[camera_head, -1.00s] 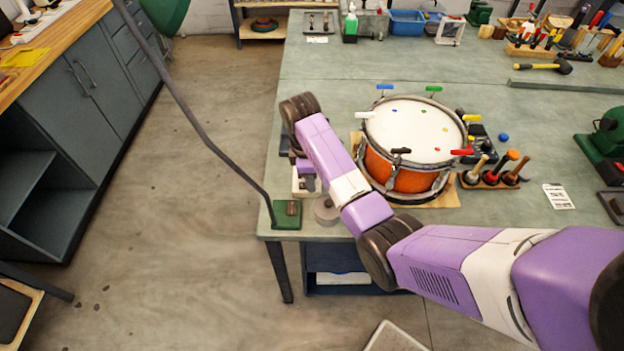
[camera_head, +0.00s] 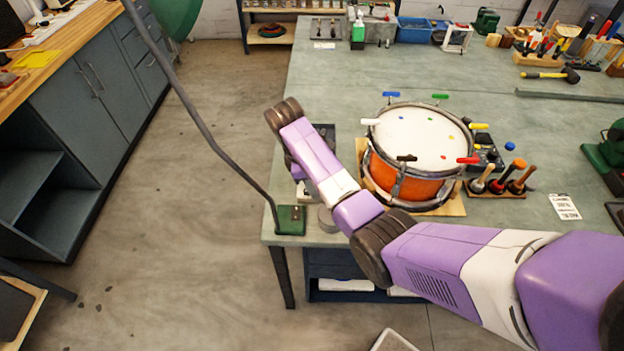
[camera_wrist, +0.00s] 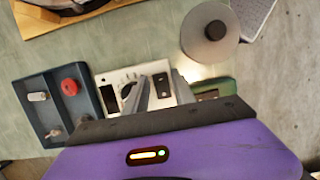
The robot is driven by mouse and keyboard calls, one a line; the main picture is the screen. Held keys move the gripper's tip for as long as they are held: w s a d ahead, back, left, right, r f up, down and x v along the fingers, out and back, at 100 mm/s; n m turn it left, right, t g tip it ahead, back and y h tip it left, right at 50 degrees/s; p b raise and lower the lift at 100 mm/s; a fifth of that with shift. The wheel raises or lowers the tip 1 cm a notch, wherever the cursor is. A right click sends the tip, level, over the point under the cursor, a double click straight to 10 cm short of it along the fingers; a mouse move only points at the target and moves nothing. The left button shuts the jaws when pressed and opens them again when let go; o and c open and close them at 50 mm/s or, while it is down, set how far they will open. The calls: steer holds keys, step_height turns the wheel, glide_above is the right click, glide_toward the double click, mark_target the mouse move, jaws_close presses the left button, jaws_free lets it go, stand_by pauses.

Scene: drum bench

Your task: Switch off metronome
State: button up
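A white device (camera_wrist: 118,76) with a dial and dark switch-like parts, which looks like the metronome, lies on the bench in the wrist view. My gripper (camera_wrist: 160,79) is over it with two grey fingers a small gap apart, nothing visibly held. The fingers hide part of its face, and a dark part shows between them. I cannot tell whether they touch it. In the head view only a light edge of the device (camera_head: 304,192) shows beside my arm. My gripper is mostly hidden there behind my purple wrist.
A dark tray with a red knob (camera_wrist: 69,87) is left of the device. A grey round piece (camera_wrist: 211,50) stands close on the other side. The lamp's green base (camera_head: 290,220) and its thin pole are near the bench corner. The drum (camera_head: 410,175) is right of my wrist.

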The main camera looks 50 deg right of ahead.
steer(key=v, duration=0.5)
steer(key=shift+w+r, duration=0.1)
steer(key=shift+r, duration=0.05)
steer(key=shift+w+r, duration=0.3)
steer(key=shift+r, duration=0.4)
steer(key=shift+s+a+r, duration=0.1)
steer(key=shift+a+r, duration=0.05)
steer(key=shift+r, duration=0.15)
steer(key=shift+r, duration=0.1)
